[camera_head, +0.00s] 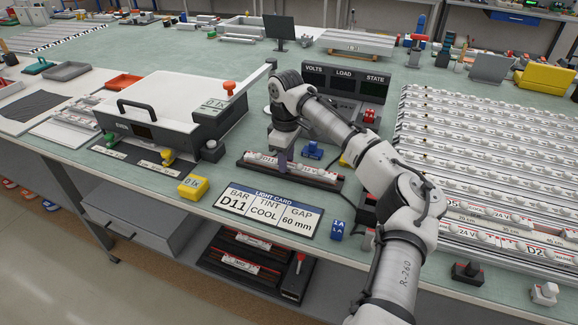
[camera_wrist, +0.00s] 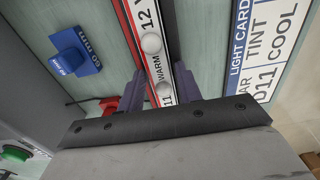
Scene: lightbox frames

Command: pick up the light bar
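A white light bar (camera_head: 265,159) with round lenses lies in a dark, red-edged holder (camera_head: 318,181) on the bench. In the wrist view the bar (camera_wrist: 151,45) runs up the picture and shows "12 V" and "WARM". My gripper (camera_head: 283,160) points down over the middle of the bar. In the wrist view the purple fingers of my gripper (camera_wrist: 160,88) stand apart, one on each side of the bar. Their contact with it is not clear. The light card (camera_head: 266,211) in front reads bar D11, tint cool, gap 60 mm.
A blue block (camera_head: 312,150) stands close behind the bar. A white and grey oven-like box (camera_head: 165,118) is at left, with a yellow block (camera_head: 193,187) in front. Racks of many bars (camera_head: 480,170) fill the right side. A blue die-like block (camera_head: 337,230) is near the front edge.

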